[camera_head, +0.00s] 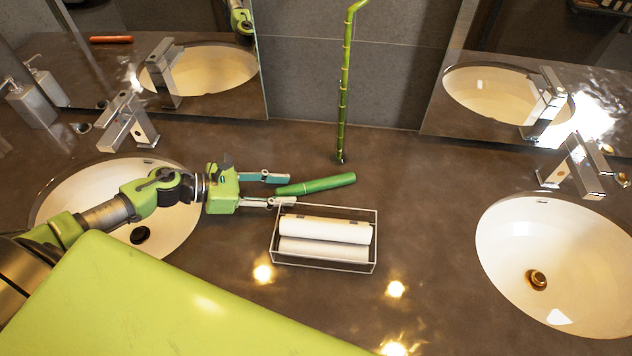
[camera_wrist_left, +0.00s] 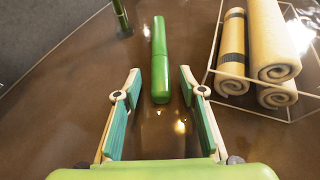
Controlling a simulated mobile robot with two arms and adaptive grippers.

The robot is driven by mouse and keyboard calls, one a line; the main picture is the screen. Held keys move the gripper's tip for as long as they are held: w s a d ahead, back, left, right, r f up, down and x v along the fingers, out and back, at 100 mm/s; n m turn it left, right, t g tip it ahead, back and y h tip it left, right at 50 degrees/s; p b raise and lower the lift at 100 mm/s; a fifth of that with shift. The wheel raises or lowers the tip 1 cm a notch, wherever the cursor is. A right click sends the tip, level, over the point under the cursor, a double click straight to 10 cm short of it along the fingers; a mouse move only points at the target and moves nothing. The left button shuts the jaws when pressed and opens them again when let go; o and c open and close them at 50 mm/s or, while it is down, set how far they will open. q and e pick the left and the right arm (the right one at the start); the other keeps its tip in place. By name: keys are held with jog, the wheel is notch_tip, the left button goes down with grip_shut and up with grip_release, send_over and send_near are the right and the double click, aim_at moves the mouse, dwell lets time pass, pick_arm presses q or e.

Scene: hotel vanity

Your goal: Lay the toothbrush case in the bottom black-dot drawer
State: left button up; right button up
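The toothbrush case is a slim green tube (camera_head: 318,185) lying on the dark countertop, just behind the wire basket. It also shows in the left wrist view (camera_wrist_left: 160,62), pointing away from me, with its near end between the fingertips. My left gripper (camera_head: 282,189) is open, its fingers on either side of the case's near end; I see no finger touching it. The open fingers show in the left wrist view (camera_wrist_left: 158,88) too. My right gripper is not in view. No drawer shows in either view.
A wire basket (camera_head: 273,252) of rolled towels stands close in front of the case. A bamboo stem (camera_head: 343,100) rises behind it. Sinks lie left (camera_head: 75,190) and right (camera_head: 505,235), with faucets and a soap dispenser (camera_head: 30,104). Counter between basket and right sink is clear.

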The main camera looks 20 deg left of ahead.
pick_arm(q)
jog(key=shift+w+d+f, duration=0.1)
jog(key=shift+d, duration=0.05)
grip_shut()
jog(key=shift+r+b, duration=0.35)
jog(key=shift+r, duration=0.15)
jog(key=shift+s+r+b, duration=0.2)
jog(key=shift+r+b, duration=0.15)
jog(key=shift+r, duration=0.85)
jog(key=s+r, duration=0.1)
jog(key=r, duration=0.1)
jog(key=s+d+r, duration=0.1)
jog(key=s+r, duration=0.1)
jog(key=s+d+r+p, duration=0.1)
jog(key=shift+s+d+r, duration=0.15)
jog(key=shift+d+r, duration=0.1)
jog(key=shift+r, duration=0.15)
jog(key=s+d+r+p, duration=0.1)
jog(key=s, duration=0.1)
jog(key=s+d+r, duration=0.1)
jog(key=s+d, duration=0.1)
jog(key=s, duration=0.1)
jog(key=s+d+r+p, duration=0.1)
jog(key=s+r, duration=0.1)
jog(key=shift+s+d+p, duration=0.15)
jog(key=shift+s+p, duration=0.15)
jog(key=shift+p, duration=0.05)
jog(key=shift+w, duration=0.1)
